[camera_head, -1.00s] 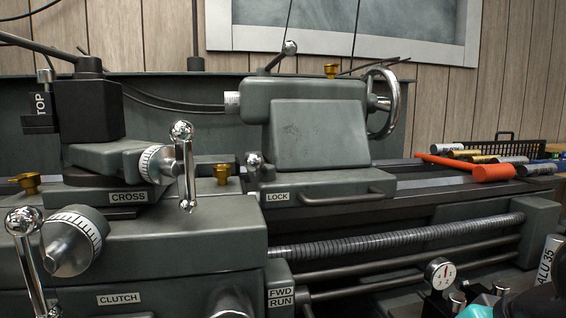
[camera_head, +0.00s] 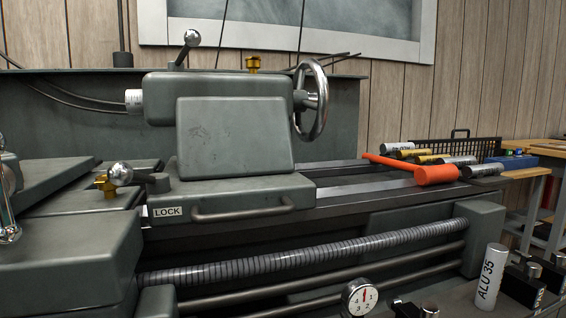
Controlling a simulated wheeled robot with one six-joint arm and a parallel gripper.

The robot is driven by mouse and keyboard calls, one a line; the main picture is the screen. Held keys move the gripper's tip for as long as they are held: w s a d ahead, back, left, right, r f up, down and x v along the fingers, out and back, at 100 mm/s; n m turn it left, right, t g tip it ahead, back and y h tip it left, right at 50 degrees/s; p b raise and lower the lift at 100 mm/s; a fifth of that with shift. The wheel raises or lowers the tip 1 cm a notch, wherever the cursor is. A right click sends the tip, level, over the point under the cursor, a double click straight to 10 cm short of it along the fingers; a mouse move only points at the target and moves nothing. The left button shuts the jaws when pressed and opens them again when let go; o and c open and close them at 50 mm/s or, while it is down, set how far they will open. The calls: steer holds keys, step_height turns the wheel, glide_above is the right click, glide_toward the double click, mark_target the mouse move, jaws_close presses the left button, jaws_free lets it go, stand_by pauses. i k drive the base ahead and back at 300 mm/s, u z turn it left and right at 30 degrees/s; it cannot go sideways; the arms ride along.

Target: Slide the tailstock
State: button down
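The tailstock (camera_head: 235,138) is a grey-green casting on the lathe bed, left of centre. Its base has a bar handle (camera_head: 243,213) on the front and a plate marked LOCK (camera_head: 167,211). A lock lever with a chrome ball (camera_head: 121,173) points left from the base. A ball-ended lever (camera_head: 192,38) stands on top, beside a brass cap (camera_head: 253,64). A chrome handwheel (camera_head: 313,100) is on the right end and a graduated quill (camera_head: 133,98) on the left. My gripper is not in view.
Bare bed rails (camera_head: 365,186) run right of the tailstock. An orange hammer (camera_head: 436,174) and several labelled cylinders lie on the bed's right end. A lead screw (camera_head: 300,260) runs below. The carriage (camera_head: 70,255) is left.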

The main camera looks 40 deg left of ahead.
mark_target(235, 161)
steer(key=z, duration=1.15)
steer(key=i, duration=0.75)
steer(key=u, duration=2.35)
